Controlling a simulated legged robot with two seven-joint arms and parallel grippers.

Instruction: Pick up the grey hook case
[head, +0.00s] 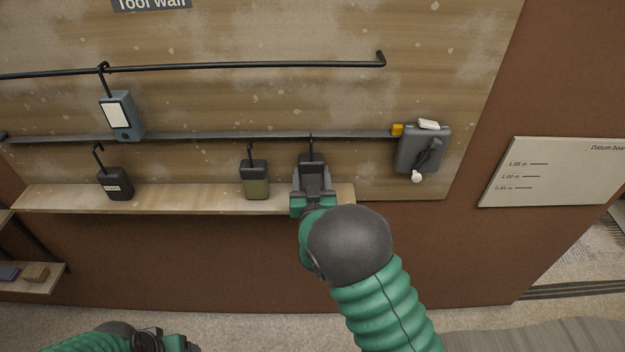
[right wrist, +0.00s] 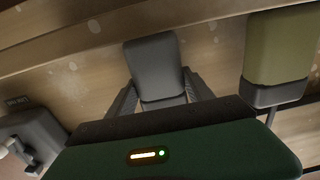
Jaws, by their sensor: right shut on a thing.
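The grey hook case (head: 311,161) is upright at the right part of the wooden shelf, its dark hook rising toward the lower rail. My right gripper (head: 312,183) is shut on it from the front and hides its lower part. In the right wrist view the grey case (right wrist: 156,68) sits between the two fingers (right wrist: 160,95). Whether its base touches the shelf is hidden. My left gripper (head: 165,342) is at the bottom edge of the head view, cut off and far from the case; its jaws are unclear.
An olive-and-black hook case (head: 255,180) and a black labelled one (head: 116,184) stand on the shelf (head: 190,196). A blue-grey case (head: 121,115) hangs from the upper rail (head: 240,66). A grey box with a lever (head: 421,150) is right of the lower rail (head: 220,137).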

